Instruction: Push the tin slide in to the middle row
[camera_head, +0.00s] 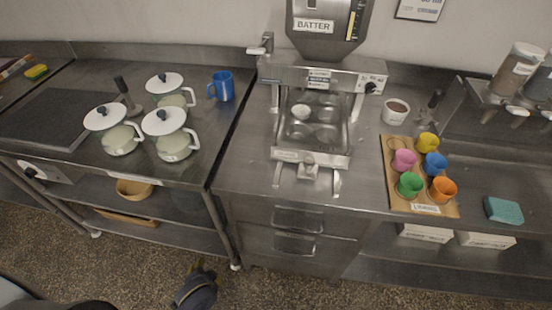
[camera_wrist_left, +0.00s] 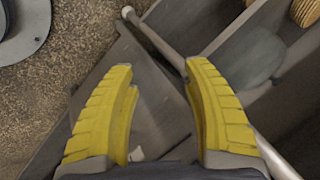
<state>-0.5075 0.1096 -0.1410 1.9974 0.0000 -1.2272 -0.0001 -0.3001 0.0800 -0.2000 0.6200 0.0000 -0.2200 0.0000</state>
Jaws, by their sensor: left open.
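The tin slide (camera_head: 316,137) is a metal tray with several round wells. It sits in the frame under the batter dispenser (camera_head: 328,28). Its back left well looks pale, as if filled. A knob or handle (camera_head: 308,168) stands at its front edge. My left gripper (camera_head: 198,266) is low over the floor in front of the counters, well apart from the tin slide. In the left wrist view its yellow fingers (camera_wrist_left: 162,92) are spread with nothing between them. My right gripper is not in view.
Several white-lidded pots (camera_head: 118,140) and a blue mug (camera_head: 222,86) stand on the left counter. A board (camera_head: 392,172) with coloured cups, a brown-filled cup (camera_head: 396,111) and a teal sponge (camera_head: 503,209) are on the right.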

